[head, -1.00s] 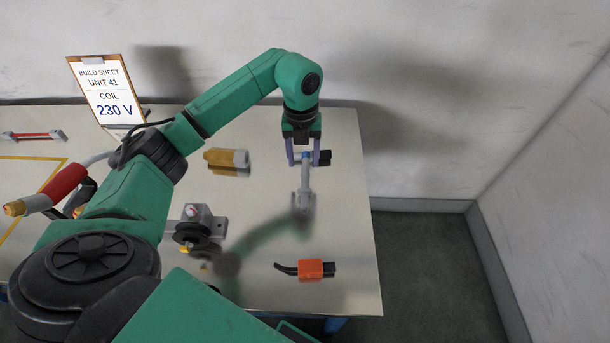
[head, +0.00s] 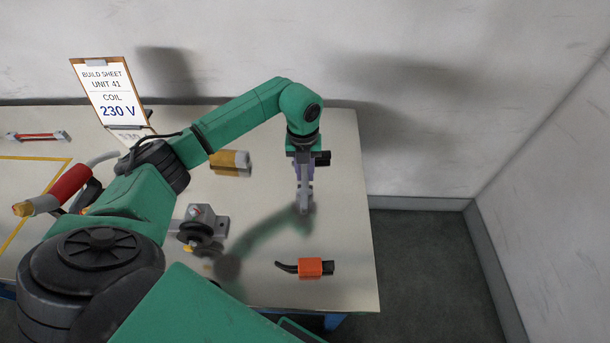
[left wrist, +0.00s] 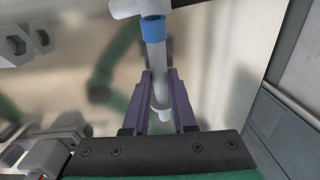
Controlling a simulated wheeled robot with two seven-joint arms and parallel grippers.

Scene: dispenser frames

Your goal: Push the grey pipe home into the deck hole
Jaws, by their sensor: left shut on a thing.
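The grey pipe (head: 304,201) is at the right part of the table, under my left gripper (head: 304,182). The gripper's purple fingers are shut on it. In the left wrist view the pipe (left wrist: 156,55) runs between the fingers of the gripper (left wrist: 157,92), with a blue band near its far end and a pale tip near the palm. Whether the pipe still touches the table is not clear. I cannot make out the deck hole; my left arm covers part of the table's left side. My right gripper is not in view.
A yellow-and-grey cylinder (head: 230,163) lies left of the gripper. A grey bracket with a dark wheel (head: 204,226) stands nearer. An orange block with black ends (head: 310,267) lies at the front. A build sheet (head: 111,98) stands at the back left. The table's right edge is close.

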